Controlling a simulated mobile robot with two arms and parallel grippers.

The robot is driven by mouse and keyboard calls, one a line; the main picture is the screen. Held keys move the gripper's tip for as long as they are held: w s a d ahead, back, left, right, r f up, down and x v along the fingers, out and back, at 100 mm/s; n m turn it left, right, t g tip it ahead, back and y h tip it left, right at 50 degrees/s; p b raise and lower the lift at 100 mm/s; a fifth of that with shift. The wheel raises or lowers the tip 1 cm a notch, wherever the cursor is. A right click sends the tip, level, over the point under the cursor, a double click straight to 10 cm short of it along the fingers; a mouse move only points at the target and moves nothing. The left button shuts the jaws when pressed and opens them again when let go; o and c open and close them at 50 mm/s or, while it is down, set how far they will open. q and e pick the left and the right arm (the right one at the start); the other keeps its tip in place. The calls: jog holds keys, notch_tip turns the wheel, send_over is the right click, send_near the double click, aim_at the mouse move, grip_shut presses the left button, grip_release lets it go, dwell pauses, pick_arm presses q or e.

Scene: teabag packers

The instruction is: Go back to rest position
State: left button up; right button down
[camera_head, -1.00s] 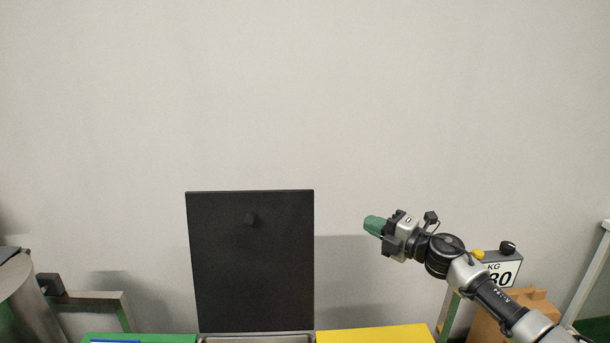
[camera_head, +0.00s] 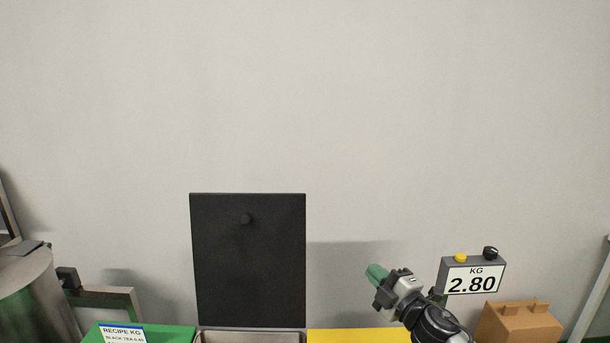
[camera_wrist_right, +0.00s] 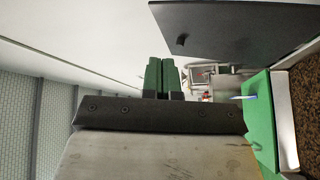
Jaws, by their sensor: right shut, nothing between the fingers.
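My right gripper (camera_head: 376,273) has green fingers and is low at the right of the head view, in front of the wall and above the yellow surface. Its fingers are together and hold nothing; they also show closed in the right wrist view (camera_wrist_right: 161,76). My left gripper is in neither view.
A black upright panel (camera_head: 248,262) stands behind an open metal bin (camera_head: 250,336). A green surface with a recipe card (camera_head: 123,335) is left, a yellow surface (camera_head: 350,335) right. A metal drum (camera_head: 35,295) stands far left.

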jog(key=s+d+f+m+g+h, duration=0.25)
jog(key=s+f+m+h, duration=0.65)
jog(key=s+f+m, duration=0.55)
jog(key=s+d+f+m+g, duration=0.15)
jog(key=s+g, duration=0.45)
jog(key=s, duration=0.8)
jog(key=s+d+f+m+g, duration=0.1)
jog(key=s+f+m+g, duration=0.3)
jog(key=s, duration=1)
notch_tip(320, 180, down, 27)
jog(key=s+n+g, duration=0.1)
jog(key=n+g, duration=0.1)
jog(key=s+d+f+g, duration=0.1)
jog(key=s+d+f, duration=0.2)
jog(key=s+f, duration=1)
jog(key=shift+s+f+h, duration=0.35)
jog(key=shift+s+h, duration=0.05)
jog(key=shift+s, duration=0.75)
